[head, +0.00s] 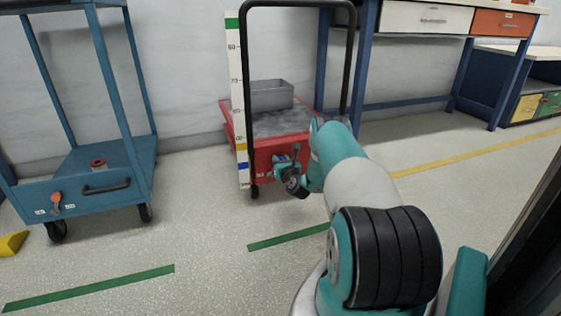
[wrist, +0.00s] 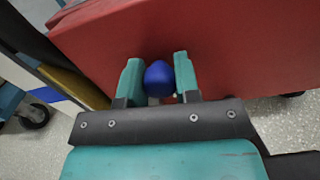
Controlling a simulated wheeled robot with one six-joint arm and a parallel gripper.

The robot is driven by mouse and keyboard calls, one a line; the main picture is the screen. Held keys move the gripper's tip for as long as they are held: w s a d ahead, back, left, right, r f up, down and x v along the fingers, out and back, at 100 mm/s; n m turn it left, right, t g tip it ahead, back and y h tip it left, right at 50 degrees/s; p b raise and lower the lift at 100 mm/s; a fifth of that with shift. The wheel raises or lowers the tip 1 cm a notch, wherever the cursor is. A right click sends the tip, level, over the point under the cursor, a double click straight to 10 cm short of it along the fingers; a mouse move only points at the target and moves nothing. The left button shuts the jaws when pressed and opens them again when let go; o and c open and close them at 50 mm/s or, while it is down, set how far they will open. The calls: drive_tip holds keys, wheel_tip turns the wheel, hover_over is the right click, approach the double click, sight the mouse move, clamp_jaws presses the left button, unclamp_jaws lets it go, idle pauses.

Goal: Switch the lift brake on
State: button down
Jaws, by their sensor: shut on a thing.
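The red lift cart (head: 262,155) stands against the back wall, with a black push frame (head: 248,60) and a grey top. My gripper (head: 282,162) is at its front face, small and partly hidden by my own wrist. In the wrist view, my gripper (wrist: 158,80) has its two teal fingers on either side of a blue rounded knob (wrist: 158,76), close against the red body. It is shut on this knob. What the knob is attached to is hidden, and no label on it shows.
A grey bin (head: 268,97) sits on the lift top, beside a height scale (head: 236,90). A blue trolley (head: 75,185) with an orange-red lever (head: 56,202) stands left. A workbench (head: 420,40) is right. Floor between trolley and lift is clear.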

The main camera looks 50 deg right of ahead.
drive_tip(key=c, duration=0.9)
unclamp_jaws()
drive_tip(key=shift+s+a+f, duration=0.1)
drive_tip(key=shift+a+f, duration=0.15)
drive_tip(key=shift+f, duration=0.3)
drive_tip(key=shift+o, duration=0.4)
drive_tip(key=shift+d+r, duration=0.1)
drive_tip(key=shift+r, duration=0.1)
drive_tip(key=p+v, duration=1.7)
drive_tip(key=p, duration=0.3)
drive_tip(key=shift+s, duration=0.2)
